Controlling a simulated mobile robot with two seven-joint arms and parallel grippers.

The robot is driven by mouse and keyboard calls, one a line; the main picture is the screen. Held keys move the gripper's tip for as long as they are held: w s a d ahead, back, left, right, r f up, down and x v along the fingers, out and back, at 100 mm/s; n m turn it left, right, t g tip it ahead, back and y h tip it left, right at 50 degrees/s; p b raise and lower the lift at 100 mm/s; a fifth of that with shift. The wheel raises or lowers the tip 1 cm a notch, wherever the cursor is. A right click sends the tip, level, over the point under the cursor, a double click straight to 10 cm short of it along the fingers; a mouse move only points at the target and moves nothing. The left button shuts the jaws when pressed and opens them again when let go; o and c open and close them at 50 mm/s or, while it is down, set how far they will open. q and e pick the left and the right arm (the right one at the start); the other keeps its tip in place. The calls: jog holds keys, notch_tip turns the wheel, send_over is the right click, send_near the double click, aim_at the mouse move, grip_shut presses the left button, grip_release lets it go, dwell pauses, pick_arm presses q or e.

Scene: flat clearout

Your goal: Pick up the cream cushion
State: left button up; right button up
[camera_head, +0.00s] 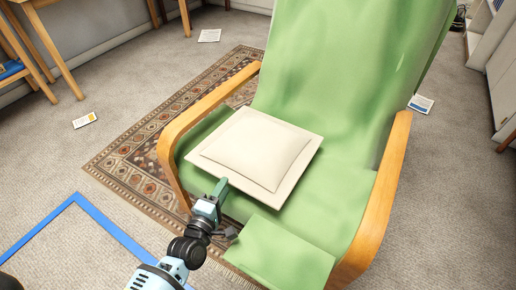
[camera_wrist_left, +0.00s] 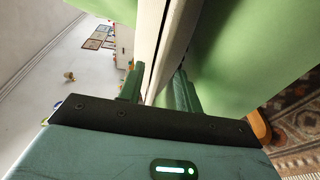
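The cream cushion (camera_head: 256,148), square with a flat border, lies over the seat of the green armchair (camera_head: 340,70). My left gripper (camera_head: 221,188) is at its near left edge. In the left wrist view, the two fingers of my left gripper (camera_wrist_left: 158,92) stand on either side of the cushion's edge (camera_wrist_left: 172,40) and appear closed against it. The head view hides the lower finger and the cushion's underside, so I cannot tell whether the cushion touches the seat. My right gripper is not in view.
Wooden armrests (camera_head: 384,200) flank the seat. A patterned rug (camera_head: 130,165) lies under the chair. A blue tape line (camera_head: 110,232) marks the floor at lower left. Papers (camera_head: 84,120) lie on the floor, and wooden furniture (camera_head: 50,45) stands at upper left.

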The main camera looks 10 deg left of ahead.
pick_arm(q)
jog(key=shift+w+d+f+b, duration=0.1)
jog(key=shift+w+d+b, duration=0.1)
jog(key=shift+w, duration=0.55)
jog(key=shift+w+d+f+b, duration=0.1)
jog(key=shift+w+b, duration=0.05)
jog(key=shift+w, duration=0.6)
jog(key=shift+r, duration=0.1)
grip_shut()
jog(key=shift+r, duration=0.1)
